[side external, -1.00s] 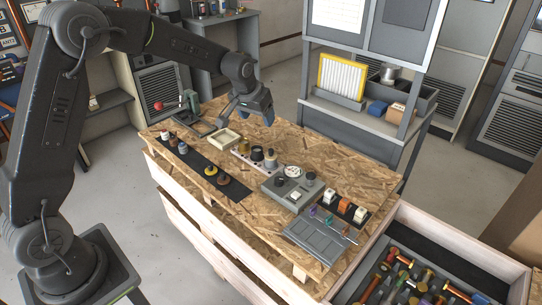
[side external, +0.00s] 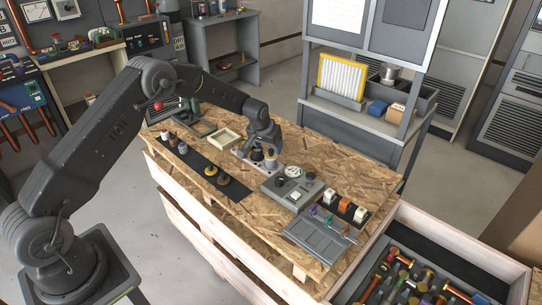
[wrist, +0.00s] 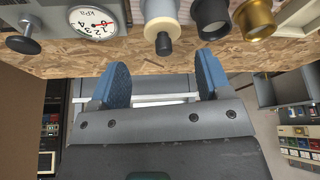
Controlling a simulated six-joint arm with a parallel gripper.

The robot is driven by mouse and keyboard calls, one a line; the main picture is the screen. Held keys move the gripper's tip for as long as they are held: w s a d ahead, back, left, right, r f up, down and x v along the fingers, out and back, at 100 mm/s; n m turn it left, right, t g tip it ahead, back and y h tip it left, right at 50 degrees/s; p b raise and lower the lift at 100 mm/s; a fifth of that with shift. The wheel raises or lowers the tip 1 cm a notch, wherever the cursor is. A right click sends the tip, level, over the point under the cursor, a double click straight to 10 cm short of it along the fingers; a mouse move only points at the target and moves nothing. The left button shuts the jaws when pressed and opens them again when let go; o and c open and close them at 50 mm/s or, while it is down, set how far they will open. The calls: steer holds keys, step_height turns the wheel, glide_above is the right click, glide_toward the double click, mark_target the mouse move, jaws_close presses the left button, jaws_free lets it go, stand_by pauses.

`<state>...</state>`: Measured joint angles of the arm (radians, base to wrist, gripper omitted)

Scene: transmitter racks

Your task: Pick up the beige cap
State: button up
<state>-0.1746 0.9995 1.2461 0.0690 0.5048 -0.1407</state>
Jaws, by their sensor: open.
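The beige cap (wrist: 160,12) is at the top middle of the wrist view, with a dark stem and knob toward me. It stands at the right end of a short row in the side external view (side external: 271,161), partly covered by my gripper. My gripper (wrist: 157,72) is open and empty, its two blue fingers spread below the cap in the wrist view. In the side external view my gripper (side external: 265,147) is low, just above the row. I cannot tell whether a finger touches the cap.
Beside the beige cap are a black cap (wrist: 212,17) and a gold cap (wrist: 257,17). A grey box with a dial gauge (wrist: 93,22) and black knobs is close on the other side. A wooden tray (side external: 223,139) and a dark mat with several parts (side external: 195,163) lie left.

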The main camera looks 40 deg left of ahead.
mark_target(270, 150)
steer(key=x, duration=0.5)
steer(key=shift+a, duration=0.2)
steer(key=c, duration=0.9)
